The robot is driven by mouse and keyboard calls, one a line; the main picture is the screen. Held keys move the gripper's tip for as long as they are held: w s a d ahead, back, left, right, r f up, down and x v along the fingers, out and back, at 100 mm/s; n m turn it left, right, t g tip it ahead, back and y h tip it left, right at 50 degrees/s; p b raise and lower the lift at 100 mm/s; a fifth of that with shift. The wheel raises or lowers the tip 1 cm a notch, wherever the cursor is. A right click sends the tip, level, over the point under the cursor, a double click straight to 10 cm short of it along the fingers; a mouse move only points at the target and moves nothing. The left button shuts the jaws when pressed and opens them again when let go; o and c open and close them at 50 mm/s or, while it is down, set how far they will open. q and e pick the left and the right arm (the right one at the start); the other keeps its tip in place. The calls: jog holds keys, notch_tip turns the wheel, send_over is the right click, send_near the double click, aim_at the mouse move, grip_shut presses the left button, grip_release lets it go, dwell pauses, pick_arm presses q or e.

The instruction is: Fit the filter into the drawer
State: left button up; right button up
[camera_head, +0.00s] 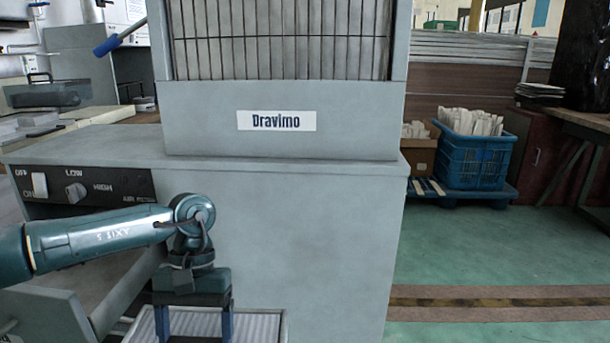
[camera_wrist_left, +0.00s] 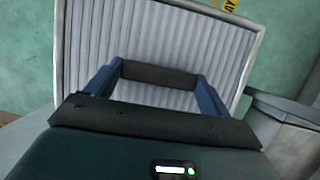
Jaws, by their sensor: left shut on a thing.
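The filter (camera_head: 262,327) is a flat panel with pale pleats and a light grey frame, cut off by the bottom edge of the head view. The drawer (camera_head: 62,318) stands open at the lower left, left of the filter. My arm hides part of its inside. My right gripper is not in view.
A grey machine (camera_head: 330,220) labelled "Dravimo" rises behind, with a wire grille on top. A control panel (camera_head: 95,187) with a switch and knob sits above the drawer. A blue crate (camera_head: 470,155) stands at the right. The green floor (camera_head: 500,250) there is clear.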

pick_arm(q)
jog(key=shift+s+a, duration=0.15)
jog(key=shift+a, duration=0.95)
jog(key=shift+a+r+p, duration=0.1)
jog(key=shift+r+p, duration=0.6)
jog(key=shift+r, duration=0.05)
jog(key=s+r+p, duration=0.2)
jog(key=r+p, duration=1.4)
jog(key=p, duration=0.2)
jog(key=s+r+p, duration=0.2)
jog(key=r+p, duration=1.5)
jog(key=p, duration=0.1)
jog(key=shift+s, duration=0.2)
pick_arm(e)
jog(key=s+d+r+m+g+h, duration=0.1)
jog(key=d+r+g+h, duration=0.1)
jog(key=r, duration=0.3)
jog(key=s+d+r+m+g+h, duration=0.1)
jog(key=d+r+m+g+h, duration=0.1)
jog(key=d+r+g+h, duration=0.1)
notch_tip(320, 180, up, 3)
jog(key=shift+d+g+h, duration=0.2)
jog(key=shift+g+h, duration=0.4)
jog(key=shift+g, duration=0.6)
pick_arm(q)
jog(key=shift+w, duration=0.1)
